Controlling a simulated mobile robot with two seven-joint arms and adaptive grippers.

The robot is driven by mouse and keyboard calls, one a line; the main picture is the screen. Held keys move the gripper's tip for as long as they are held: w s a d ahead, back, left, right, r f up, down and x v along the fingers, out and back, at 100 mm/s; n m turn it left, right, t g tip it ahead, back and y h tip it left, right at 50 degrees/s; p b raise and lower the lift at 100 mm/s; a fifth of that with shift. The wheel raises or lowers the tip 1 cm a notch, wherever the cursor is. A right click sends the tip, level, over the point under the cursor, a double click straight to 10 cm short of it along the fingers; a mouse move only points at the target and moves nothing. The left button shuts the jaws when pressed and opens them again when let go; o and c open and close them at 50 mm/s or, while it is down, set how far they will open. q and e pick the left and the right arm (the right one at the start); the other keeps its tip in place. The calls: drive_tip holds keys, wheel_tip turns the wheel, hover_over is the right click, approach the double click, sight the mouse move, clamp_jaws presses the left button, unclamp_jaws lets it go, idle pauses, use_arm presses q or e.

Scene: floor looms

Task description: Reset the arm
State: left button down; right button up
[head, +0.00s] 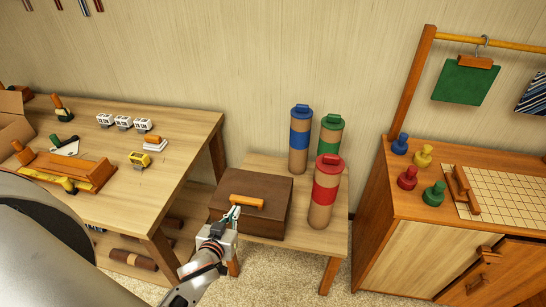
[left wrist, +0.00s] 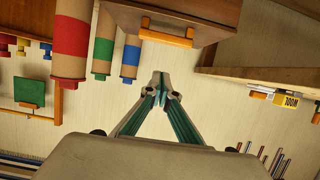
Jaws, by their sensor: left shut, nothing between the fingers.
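My left gripper (head: 233,217) is in front of the brown box with an orange handle (head: 245,203) in the head view. Its fingers are shut with nothing between them, and the tip looks close to the handle in the picture. In the left wrist view the same shut fingers (left wrist: 160,88) point toward the middle, with pale wall around them. There the box (left wrist: 180,15) and its handle (left wrist: 167,37) appear upside down above the fingertips, apart from them. My right gripper is not in view.
Canisters with blue (head: 299,140), green (head: 329,137) and red (head: 324,190) bands stand beside the box on the small table (head: 308,260). A workbench (head: 195,125) with tools is at left. A cabinet (head: 405,240) with coloured pegs and a rail is at right.

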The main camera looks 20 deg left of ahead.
use_arm(q)
drive_tip(key=s+d+f+m+g+h, duration=0.3)
drive_tip(key=s+d+f+m+h, duration=0.2)
drive_tip(key=s+d+f, duration=0.4)
drive_tip(key=s+d+m, duration=0.1)
drive_tip(key=s+d, duration=0.3)
drive_tip(key=shift+s+m, duration=0.3)
drive_tip(key=shift+s, duration=0.05)
